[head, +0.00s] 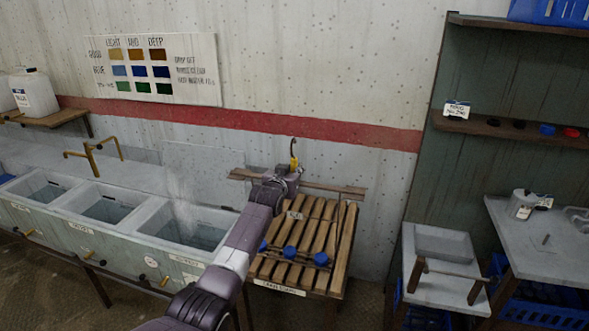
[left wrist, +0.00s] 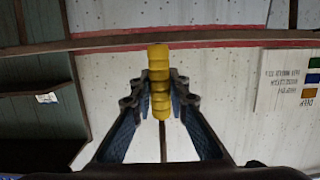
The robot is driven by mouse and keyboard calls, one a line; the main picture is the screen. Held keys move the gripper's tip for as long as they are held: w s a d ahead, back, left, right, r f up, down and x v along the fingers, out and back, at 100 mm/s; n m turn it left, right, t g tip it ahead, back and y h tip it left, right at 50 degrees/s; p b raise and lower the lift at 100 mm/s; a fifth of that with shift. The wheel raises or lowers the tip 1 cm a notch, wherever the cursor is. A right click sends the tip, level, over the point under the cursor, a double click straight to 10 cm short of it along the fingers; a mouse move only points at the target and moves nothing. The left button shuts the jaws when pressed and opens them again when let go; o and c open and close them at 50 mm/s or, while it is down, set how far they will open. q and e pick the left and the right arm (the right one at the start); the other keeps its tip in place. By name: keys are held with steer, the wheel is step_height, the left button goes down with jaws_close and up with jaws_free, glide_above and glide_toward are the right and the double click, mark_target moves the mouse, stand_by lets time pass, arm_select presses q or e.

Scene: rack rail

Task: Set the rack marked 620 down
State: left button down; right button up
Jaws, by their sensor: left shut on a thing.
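My left gripper (head: 291,170) is shut on a yellow ribbed grip (left wrist: 159,82) with a dark hook above it in the head view. In the left wrist view the grip sits between both fingers, with a thin rod beyond it. Below the gripper is a thin dark rack (head: 306,261) with blue round pieces (head: 290,252) along its front and a small pale tag (head: 295,215), too small to read surely. It is over the slatted wooden stand (head: 345,240); I cannot tell whether it touches the slats. My arm hides part of its left side. My right gripper is out of view.
A wooden rail (head: 340,188) runs along the wall behind the stand. Grey sink basins (head: 190,226) with brass taps stand to the left. A grey stepped bench (head: 445,285) and a shelf (head: 510,129) are on the right. A colour chart (head: 150,70) hangs on the wall.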

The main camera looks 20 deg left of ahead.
arm_select(q)
steer(key=c, duration=1.8)
jaws_free()
steer(key=shift+o, duration=1)
steer(key=shift+s+f, duration=0.1)
steer(key=shift+f, duration=0.15)
steer(key=o, duration=1.4)
steer(key=shift+r, duration=0.15)
steer(key=shift+o, duration=0.2)
